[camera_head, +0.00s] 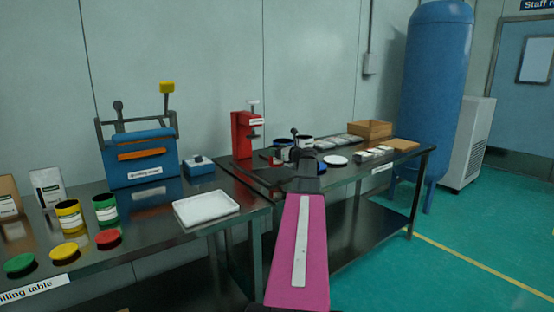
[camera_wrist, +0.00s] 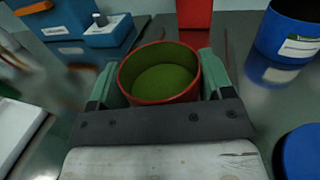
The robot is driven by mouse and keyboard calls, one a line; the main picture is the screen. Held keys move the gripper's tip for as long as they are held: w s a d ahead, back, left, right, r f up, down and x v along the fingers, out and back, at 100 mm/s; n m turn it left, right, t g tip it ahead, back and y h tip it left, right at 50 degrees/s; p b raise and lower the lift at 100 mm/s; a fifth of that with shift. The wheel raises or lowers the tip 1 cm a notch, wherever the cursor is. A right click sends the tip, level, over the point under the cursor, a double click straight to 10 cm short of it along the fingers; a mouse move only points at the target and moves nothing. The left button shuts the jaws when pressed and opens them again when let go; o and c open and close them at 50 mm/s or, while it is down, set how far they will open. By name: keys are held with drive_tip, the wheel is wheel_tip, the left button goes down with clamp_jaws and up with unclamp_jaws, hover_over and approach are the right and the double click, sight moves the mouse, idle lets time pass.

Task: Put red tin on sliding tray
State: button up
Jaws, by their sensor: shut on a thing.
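The red tin (camera_wrist: 162,98) is upright and open between the two green fingers of my gripper (camera_wrist: 160,80) in the wrist view. It has a red rim and green contents. The fingers press on its left and right sides. In the head view my pink arm covers most of the gripper (camera_head: 303,168), and I cannot make out the tin clearly there. I cannot tell for certain which part is the sliding tray. A shallow white tray (camera_head: 206,207) lies on the left table, and its edge shows at the left of the wrist view (camera_wrist: 18,130).
A blue sieve shaker (camera_head: 140,158) and a small blue box (camera_head: 200,168) stand behind the white tray. A red press (camera_head: 242,135) stands beyond my gripper. A blue tin (camera_wrist: 290,32) and blue lid (camera_wrist: 302,150) are close on the right. Yellow (camera_head: 68,216) and green (camera_head: 105,208) tins stand left.

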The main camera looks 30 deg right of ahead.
drive_tip(key=shift+f, duration=1.8)
drive_tip(key=shift+f, duration=0.15)
drive_tip(key=o, duration=1.1)
drive_tip(key=shift+s+d, duration=0.1)
drive_tip(key=shift+s, duration=0.2)
drive_tip(key=v, duration=1.1)
drive_tip(key=shift+s+d, duration=0.1)
drive_tip(key=shift+s, duration=0.05)
